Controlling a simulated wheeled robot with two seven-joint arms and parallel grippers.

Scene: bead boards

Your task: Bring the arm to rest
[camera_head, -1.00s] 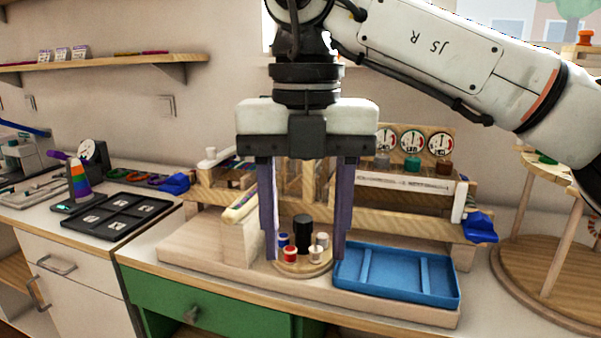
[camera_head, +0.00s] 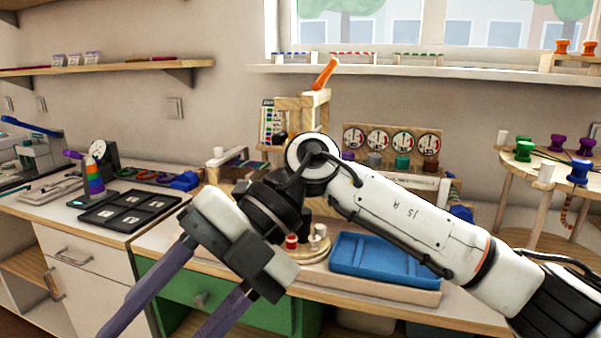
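My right arm (camera_head: 415,222) comes in from the right, white and black, and passes in front of the workbench. Its gripper (camera_head: 158,328) points down and to the left, in front of the green drawer. Its two long purple fingers are wide apart with nothing seen between them; their tips run to the bottom edge of the picture. My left gripper is not in view.
Behind the arm, a blue tray (camera_head: 372,262) and a round wooden board with pegs (camera_head: 318,246) stand on the bench. A black compartment tray (camera_head: 130,211) lies at left. A round wooden stand with spools (camera_head: 530,168) stands at right. Dials (camera_head: 390,140) stand behind.

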